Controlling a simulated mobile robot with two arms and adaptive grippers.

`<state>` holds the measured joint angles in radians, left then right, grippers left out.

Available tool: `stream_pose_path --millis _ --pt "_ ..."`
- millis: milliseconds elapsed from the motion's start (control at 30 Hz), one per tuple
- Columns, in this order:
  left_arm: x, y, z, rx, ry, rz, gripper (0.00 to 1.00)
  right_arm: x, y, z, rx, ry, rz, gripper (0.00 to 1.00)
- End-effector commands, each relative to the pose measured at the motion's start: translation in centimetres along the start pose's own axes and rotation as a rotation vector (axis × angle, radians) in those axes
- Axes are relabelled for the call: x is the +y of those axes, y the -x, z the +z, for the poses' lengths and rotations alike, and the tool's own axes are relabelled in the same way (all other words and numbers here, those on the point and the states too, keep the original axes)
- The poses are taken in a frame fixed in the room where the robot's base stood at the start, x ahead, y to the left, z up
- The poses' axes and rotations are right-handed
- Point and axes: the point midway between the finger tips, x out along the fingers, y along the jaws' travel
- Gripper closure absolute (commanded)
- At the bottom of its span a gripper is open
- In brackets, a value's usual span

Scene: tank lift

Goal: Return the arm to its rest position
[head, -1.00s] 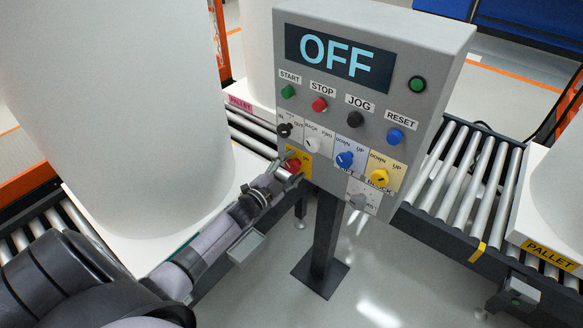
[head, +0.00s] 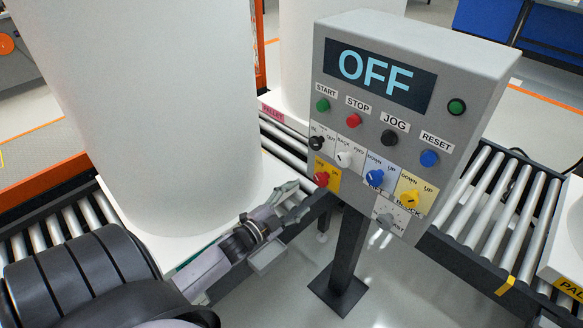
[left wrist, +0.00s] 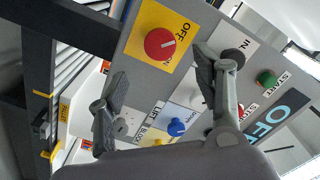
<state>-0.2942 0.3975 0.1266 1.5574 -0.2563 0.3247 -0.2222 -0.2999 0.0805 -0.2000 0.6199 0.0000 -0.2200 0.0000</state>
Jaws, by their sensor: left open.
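My left gripper (head: 292,202) is open and empty, in front of the lower left of the grey control box (head: 440,50). It is just left of and below the red knob (head: 321,179) on its yellow plate, and apart from it. In the left wrist view the open fingers (left wrist: 165,85) frame part of the panel, with the red knob (left wrist: 160,43) beyond them near the top. The box display (head: 378,74) reads OFF. My right gripper is in neither view.
The box stands on a dark post (head: 348,245). Roller conveyors run behind the box and at right (head: 495,205). A blue knob (head: 375,177) and a yellow knob (head: 409,197) sit on the panel's lower rows.

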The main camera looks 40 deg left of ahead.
Motion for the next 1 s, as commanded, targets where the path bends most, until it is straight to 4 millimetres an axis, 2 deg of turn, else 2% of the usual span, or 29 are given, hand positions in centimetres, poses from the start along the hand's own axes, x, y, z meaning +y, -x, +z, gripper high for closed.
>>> stream_pose_path --millis 100,200,767,867,967,1000 --pt "0.1 1.2 0.0 0.000 0.000 0.001 0.39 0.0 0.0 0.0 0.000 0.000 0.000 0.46" --pt "0.0 1.5 0.0 0.000 0.000 0.000 0.39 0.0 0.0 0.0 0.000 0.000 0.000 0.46" --pt "0.1 1.6 0.1 -0.002 0.002 0.001 0.39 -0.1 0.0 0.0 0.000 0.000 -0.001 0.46" --pt "1.4 1.9 1.2 -0.035 0.026 0.018 0.39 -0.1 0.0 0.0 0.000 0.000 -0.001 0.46" --pt "4.8 2.9 4.0 -0.124 0.090 0.063 0.39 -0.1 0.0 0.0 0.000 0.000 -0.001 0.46" --pt "6.8 3.6 5.4 -0.174 0.123 0.090 0.39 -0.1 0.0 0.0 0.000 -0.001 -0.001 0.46"
